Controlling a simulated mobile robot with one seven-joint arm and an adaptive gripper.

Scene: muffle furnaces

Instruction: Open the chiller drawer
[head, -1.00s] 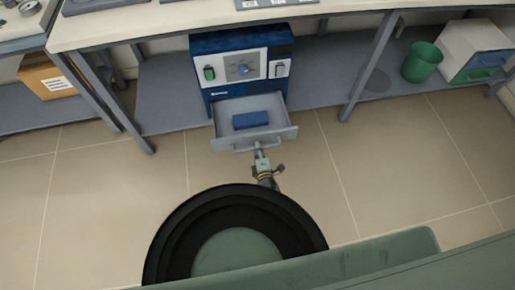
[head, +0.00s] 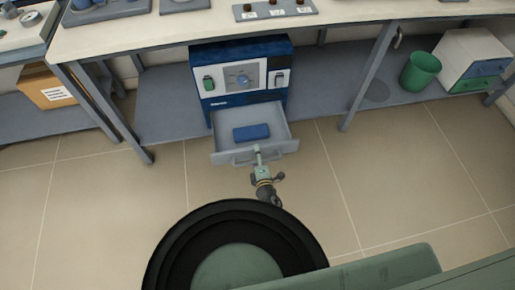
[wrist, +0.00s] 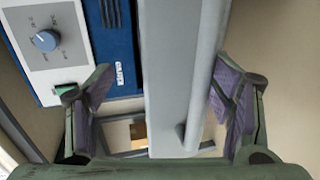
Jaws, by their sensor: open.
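The chiller (head: 241,104) is a blue unit with a white front panel, a round knob and two switches, standing on the shelf under the bench. Its grey drawer (head: 225,149) is pulled out at the bottom, with a blue block (head: 251,132) lying inside. My gripper (head: 258,151) is at the middle of the drawer front, by its handle. In the wrist view my gripper (wrist: 165,105) is open, with one finger either side of the drawer's grey front and handle bar (wrist: 207,80). Gaps show beside both fingers, which do not close on the bar. The chiller panel (wrist: 45,45) shows at upper left.
A table leg (head: 130,138) stands left of the chiller and another (head: 366,75) right. A green bin (head: 420,71) and white cabinet (head: 472,55) are on the shelf at right, a cardboard box (head: 48,88) at left. The tiled floor before the drawer is clear.

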